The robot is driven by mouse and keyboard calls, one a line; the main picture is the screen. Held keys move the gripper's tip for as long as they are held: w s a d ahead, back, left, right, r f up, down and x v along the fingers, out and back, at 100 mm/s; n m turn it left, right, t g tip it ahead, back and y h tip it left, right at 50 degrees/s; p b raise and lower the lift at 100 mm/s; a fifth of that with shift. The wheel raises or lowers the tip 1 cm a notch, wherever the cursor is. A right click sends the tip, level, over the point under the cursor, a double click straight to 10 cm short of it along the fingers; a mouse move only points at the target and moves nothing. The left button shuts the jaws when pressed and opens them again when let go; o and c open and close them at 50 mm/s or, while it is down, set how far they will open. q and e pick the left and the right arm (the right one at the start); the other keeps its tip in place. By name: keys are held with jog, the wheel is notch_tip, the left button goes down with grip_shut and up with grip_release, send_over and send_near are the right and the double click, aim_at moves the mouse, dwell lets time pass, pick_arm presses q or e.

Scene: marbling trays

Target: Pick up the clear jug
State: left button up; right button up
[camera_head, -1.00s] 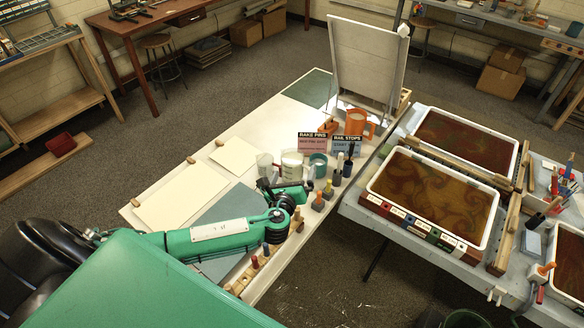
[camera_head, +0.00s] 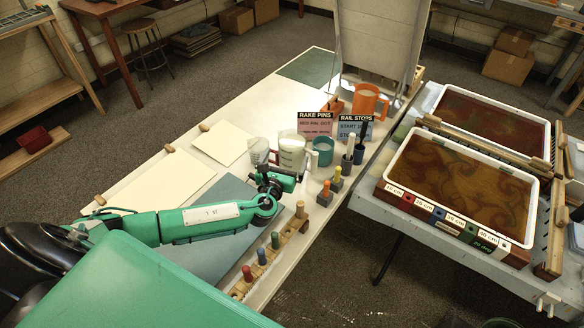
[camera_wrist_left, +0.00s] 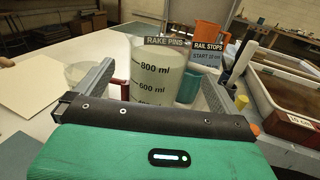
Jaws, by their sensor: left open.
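A see-through jug (camera_head: 259,151) stands on the white table in the head view; it also shows behind the left finger in the left wrist view (camera_wrist_left: 80,72). Just right of it stands a pale, translucent jug (camera_head: 291,153) with a handle. In the left wrist view this pale jug (camera_wrist_left: 155,85) carries 800 ml and 600 ml marks. I cannot tell which of the two is meant. My left gripper (camera_head: 296,175) is open in front of the marked jug, which appears between its fingers (camera_wrist_left: 155,96). I cannot tell if they touch it. My right gripper is not visible.
A teal mug (camera_head: 323,151) and an orange jug (camera_head: 369,102) stand behind, near the signs RAKE PINS (camera_head: 317,124) and RAIL STOPS (camera_head: 355,128). Colored pegs (camera_head: 275,240) line the table's right edge. Marbling trays (camera_head: 455,190) lie right. Paper sheets (camera_head: 160,180) lie left.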

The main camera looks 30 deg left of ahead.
aim_at(288, 159)
pick_arm(q)
notch_tip(288, 159, down, 3)
jog(key=shift+r+b, duration=0.15)
jog(key=shift+b, duration=0.6)
jog(key=shift+f, duration=0.2)
jog(key=shift+w, duration=0.25)
jog(key=shift+w+a+r, duration=0.15)
jog(key=shift+w+r, duration=0.05)
jog(key=shift+w, duration=0.55)
jog(key=w, duration=0.2)
jog(key=w+a+p, duration=0.1)
jog(key=w, duration=0.1)
jog(key=shift+w+r, duration=0.2)
jog(key=shift+w, duration=0.2)
jog(key=shift+w+f, duration=0.1)
jog(key=shift+w, duration=0.25)
jog(key=c, duration=1.4)
jog(key=shift+a, duration=0.1)
jog(key=shift+c, duration=1.2)
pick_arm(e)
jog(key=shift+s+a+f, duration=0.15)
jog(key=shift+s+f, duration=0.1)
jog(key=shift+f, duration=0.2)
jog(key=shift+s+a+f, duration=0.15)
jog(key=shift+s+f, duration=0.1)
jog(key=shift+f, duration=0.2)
